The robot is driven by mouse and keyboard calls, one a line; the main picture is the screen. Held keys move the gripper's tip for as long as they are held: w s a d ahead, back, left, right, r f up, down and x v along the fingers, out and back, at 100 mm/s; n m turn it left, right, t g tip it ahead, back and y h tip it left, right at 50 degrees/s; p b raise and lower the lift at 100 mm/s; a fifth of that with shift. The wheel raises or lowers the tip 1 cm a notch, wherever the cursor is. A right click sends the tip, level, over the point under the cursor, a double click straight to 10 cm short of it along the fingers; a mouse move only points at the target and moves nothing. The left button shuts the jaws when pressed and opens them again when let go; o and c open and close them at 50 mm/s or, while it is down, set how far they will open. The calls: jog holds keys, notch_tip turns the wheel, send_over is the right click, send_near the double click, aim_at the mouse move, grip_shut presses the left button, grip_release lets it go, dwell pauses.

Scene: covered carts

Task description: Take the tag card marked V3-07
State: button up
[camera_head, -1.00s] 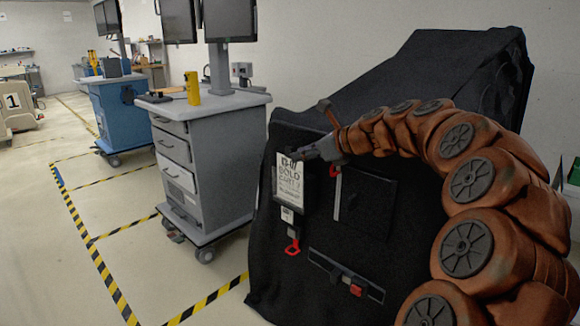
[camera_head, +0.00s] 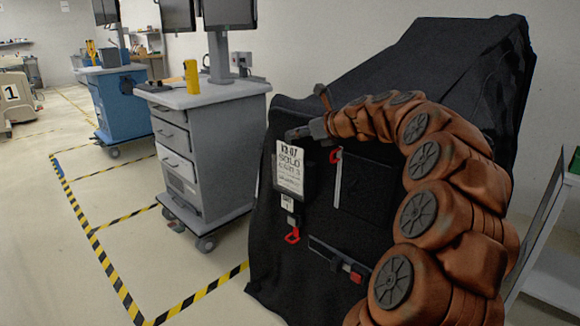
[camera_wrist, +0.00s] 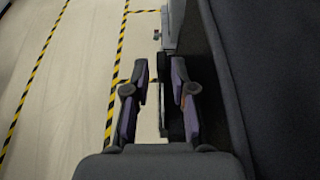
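The tag card (camera_head: 290,168) is white with dark print. Its top line appears to read V3-07, with SOLD below. It stands upright in a dark holder on the front of the black-covered cart (camera_head: 400,100). My gripper (camera_head: 292,134) is at the card's top edge, from the right, in the head view. In the wrist view my gripper (camera_wrist: 160,66) has its two fingers apart. A dark upright strip (camera_wrist: 163,110) shows between them, nearer the right finger; I cannot tell whether it is the card's holder edge-on or whether a finger touches it.
A small white label (camera_head: 287,203) and a red hook (camera_head: 292,236) hang below the card. A strap with a red buckle (camera_head: 355,277) crosses the cover lower right.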

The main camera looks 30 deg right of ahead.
jog(key=b+x, duration=0.1)
jog(key=x, duration=0.3)
jog(key=shift+d+f, duration=0.1)
grip_shut()
